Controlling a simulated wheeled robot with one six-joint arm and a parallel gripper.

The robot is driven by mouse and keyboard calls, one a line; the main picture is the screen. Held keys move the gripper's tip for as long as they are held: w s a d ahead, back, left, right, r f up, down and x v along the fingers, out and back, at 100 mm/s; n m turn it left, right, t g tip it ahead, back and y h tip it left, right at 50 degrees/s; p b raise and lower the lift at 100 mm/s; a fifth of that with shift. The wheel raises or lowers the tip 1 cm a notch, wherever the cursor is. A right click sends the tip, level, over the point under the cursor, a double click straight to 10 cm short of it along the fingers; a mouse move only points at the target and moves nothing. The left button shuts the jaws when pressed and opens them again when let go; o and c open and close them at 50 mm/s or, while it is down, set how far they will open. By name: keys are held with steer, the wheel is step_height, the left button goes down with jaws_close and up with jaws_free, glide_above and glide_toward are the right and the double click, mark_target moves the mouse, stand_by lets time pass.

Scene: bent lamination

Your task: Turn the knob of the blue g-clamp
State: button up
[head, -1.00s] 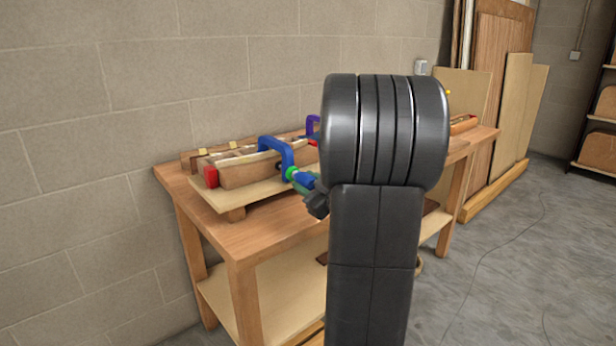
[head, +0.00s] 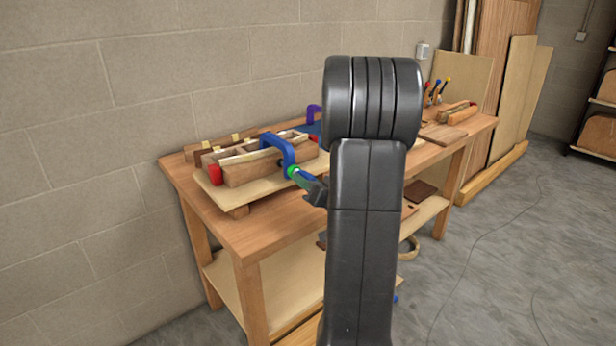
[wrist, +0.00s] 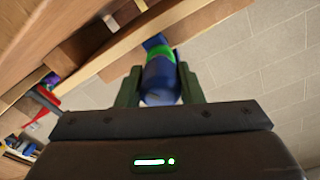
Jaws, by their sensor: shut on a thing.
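The blue g-clamp (head: 287,150) is on the wooden form on the bench, its frame arching over the form's front edge. Its knob (wrist: 160,78) is blue with a green band and shows large in the wrist view. My gripper (wrist: 160,90) is shut on the knob, with one dark green finger on each side of it. In the head view my gripper (head: 306,184) shows small at the knob, partly hidden by my own arm. The clamp's far end is hidden in the wrist view.
The wooden form (head: 243,170) lies on a pale board on the workbench (head: 270,225). A red clamp part (head: 215,174) and a purple clamp (head: 313,114) are on either side. Wood blocks and tools (head: 440,98) stand at the bench's right. A block wall is behind.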

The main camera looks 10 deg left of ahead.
steer(key=shift+m, duration=0.5)
steer(key=shift+f+p, duration=0.1)
steer(key=shift+p, duration=0.2)
steer(key=o, duration=1)
steer(key=shift+s, duration=0.1)
steer(key=v, duration=1.3)
steer(key=shift+s+d, duration=0.2)
steer(key=shift+d, duration=0.05)
steer(key=x, duration=1.3)
steer(key=shift+w+a, duration=0.25)
steer(key=shift+w, duration=0.05)
